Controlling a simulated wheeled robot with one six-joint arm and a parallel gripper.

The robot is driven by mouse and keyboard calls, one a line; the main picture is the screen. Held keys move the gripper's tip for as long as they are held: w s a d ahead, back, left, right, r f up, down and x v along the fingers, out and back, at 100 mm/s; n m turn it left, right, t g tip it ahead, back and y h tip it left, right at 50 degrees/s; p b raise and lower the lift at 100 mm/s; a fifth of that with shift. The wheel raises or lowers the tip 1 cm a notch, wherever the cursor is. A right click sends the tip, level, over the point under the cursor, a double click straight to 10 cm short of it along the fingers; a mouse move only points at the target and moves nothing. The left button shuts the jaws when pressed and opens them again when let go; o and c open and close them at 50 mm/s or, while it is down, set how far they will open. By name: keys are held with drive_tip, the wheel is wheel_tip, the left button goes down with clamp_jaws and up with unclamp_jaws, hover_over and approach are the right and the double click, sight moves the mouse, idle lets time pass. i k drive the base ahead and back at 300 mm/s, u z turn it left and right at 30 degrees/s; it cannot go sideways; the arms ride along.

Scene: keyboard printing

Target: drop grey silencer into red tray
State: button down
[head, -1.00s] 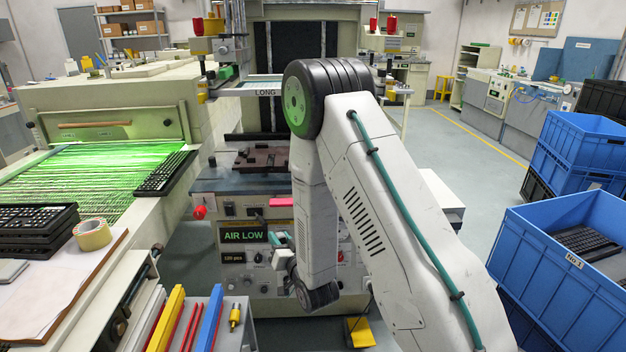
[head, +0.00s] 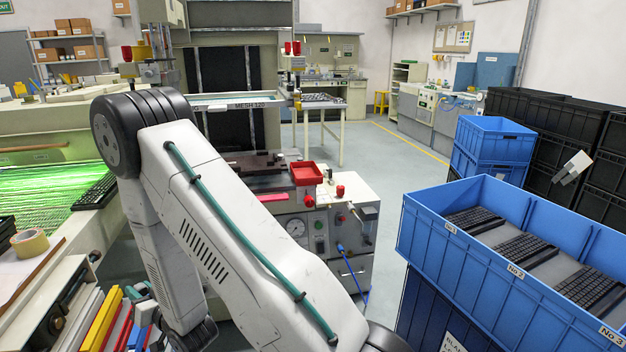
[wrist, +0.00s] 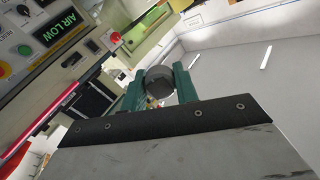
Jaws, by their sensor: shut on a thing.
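My gripper (wrist: 157,98) has teal fingers and is shut on the grey silencer (wrist: 159,80), a round dark-grey piece held between the fingertips in the wrist view. In the head view my gripper is mostly hidden behind my arm at the lower left; the silencer cannot be made out there. The red tray (head: 306,173) sits on the right end of the machine, to the right of my arm's upper part in the head view. My gripper is low and to the left of the tray, well apart from it.
The printing machine's front (head: 298,228) with gauges and knobs stands beyond my arm. A blue crate (head: 480,245) holding several keyboards is at the right. A tape roll (head: 30,242) and coloured bars (head: 101,320) are at the lower left. Open floor lies at the back right.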

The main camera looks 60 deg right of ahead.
sight(308, 176)
drive_tip(key=z, duration=1.7)
drive_tip(key=i, duration=0.5)
drive_tip(key=u, duration=0.2)
